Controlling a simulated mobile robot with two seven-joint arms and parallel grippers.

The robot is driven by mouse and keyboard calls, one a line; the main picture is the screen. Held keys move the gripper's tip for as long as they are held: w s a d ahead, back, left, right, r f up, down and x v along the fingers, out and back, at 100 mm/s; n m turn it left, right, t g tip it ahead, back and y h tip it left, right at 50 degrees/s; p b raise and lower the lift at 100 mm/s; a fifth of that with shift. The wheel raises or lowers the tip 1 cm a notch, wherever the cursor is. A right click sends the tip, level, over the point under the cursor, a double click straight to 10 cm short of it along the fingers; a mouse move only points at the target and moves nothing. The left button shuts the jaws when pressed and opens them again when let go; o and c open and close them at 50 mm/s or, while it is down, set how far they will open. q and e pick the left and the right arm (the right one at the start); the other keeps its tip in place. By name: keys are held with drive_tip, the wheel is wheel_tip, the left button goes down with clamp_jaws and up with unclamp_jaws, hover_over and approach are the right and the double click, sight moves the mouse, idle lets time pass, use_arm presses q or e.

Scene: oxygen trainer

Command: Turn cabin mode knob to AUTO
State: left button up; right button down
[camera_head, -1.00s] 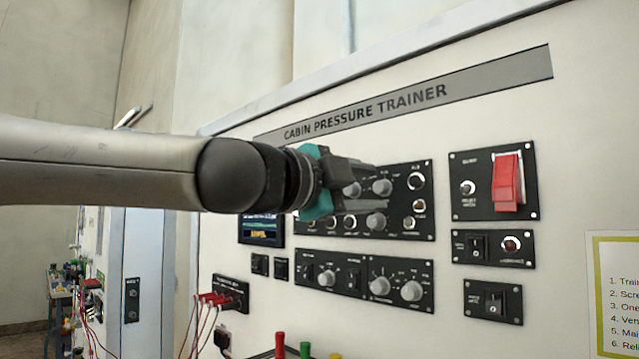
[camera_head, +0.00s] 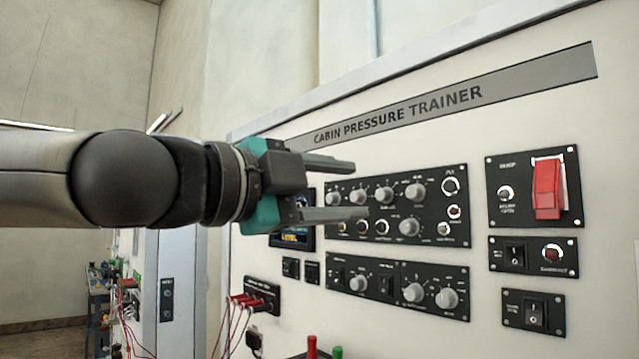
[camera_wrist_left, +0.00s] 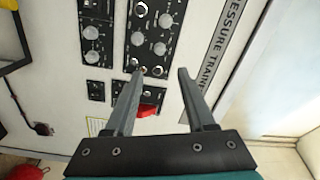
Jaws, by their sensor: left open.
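My left gripper (camera_head: 361,188) is open and empty, its two fingers apart in front of the left part of the upper black knob panel (camera_head: 436,184). The labels are too small to read, so I cannot tell which is the cabin mode knob. In the left wrist view the open fingers (camera_wrist_left: 158,74) point toward the panels, with knobs (camera_wrist_left: 137,39) beyond them. My right gripper is not in view.
A red guarded switch (camera_head: 548,188) and smaller switch panels (camera_head: 533,256) are at the right. A small display (camera_head: 296,238) is partly behind the gripper. Red plugs with cables (camera_head: 250,299) stick out at lower left. The wall in front is otherwise flat.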

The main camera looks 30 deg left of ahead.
use_arm(q)
drive_tip(key=shift+p+v, duration=0.3)
drive_tip(key=shift+v, duration=1.3)
